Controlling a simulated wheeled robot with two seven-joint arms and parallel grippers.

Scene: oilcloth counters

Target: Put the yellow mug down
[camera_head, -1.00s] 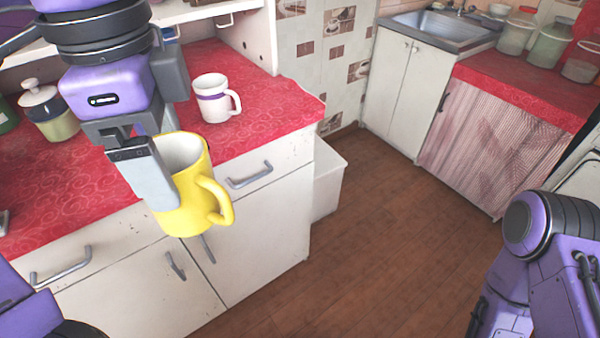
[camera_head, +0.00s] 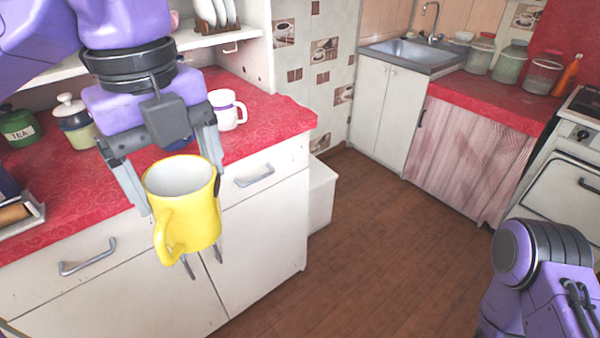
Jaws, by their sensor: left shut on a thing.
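The yellow mug (camera_head: 193,205) is upright, with its open mouth up and its handle toward the lower left. My left gripper (camera_head: 178,188) is shut on it, with one finger on each side of the mug. In the picture the mug appears in front of the counter's drawer fronts, below the red top (camera_head: 262,118). Whether it is over the counter or before its edge is hard to tell. My right arm shows at the lower right, but its gripper is out of view.
A white mug with a purple band (camera_head: 225,110) stands on the red top behind my left gripper. Jars (camera_head: 75,122) and a green tea tin (camera_head: 18,127) stand at the left. A tray (camera_head: 22,217) lies at the left edge. A sink (camera_head: 405,52) is at the back.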

